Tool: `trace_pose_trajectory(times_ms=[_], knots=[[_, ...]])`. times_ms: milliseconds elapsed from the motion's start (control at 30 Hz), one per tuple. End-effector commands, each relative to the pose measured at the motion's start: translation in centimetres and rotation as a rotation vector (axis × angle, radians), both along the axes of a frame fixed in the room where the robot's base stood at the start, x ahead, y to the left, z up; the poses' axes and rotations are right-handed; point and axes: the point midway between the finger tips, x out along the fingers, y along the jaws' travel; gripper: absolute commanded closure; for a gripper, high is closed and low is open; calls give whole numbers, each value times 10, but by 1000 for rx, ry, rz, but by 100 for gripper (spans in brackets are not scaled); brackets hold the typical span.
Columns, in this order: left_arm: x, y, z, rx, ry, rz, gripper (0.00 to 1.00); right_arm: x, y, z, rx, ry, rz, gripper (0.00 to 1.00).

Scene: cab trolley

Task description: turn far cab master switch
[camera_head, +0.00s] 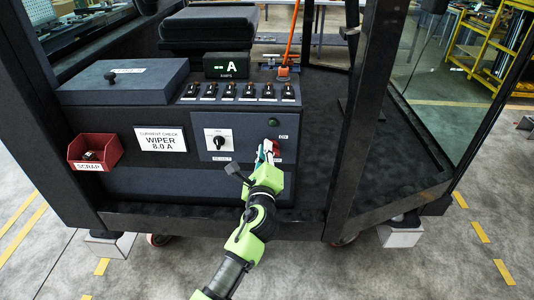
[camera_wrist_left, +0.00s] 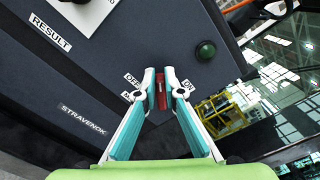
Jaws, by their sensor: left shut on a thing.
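The master switch is a red handle (camera_wrist_left: 161,95) on the dark cab panel, between an OFF label (camera_wrist_left: 132,80) and an ON label (camera_wrist_left: 187,86). In the head view a little of its red (camera_head: 277,146) shows at the panel's right end. My left gripper (camera_head: 266,150) reaches it from the front. In the left wrist view the teal-padded fingers (camera_wrist_left: 160,90) are closed on the red handle, one on each side. The fingers partly hide the labels. Which setting the handle points to I cannot tell. My right gripper is not in view.
A green round lamp or button (camera_head: 273,122) is above the switch. A white selector plate with a dark knob (camera_head: 218,139) is to its left. Several rocker switches (camera_head: 229,90) line the ledge above. A red scrap bin (camera_head: 95,151) hangs at left; a cab post (camera_head: 365,100) stands at right.

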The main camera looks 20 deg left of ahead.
Motion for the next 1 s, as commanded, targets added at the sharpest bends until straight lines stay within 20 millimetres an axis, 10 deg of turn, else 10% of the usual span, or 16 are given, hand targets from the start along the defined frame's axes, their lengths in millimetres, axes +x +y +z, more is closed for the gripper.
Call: trace_pose_trajectory(times_ms=[1000], knots=[[-1,5,-16,-622,-178,1,100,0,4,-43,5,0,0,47]])
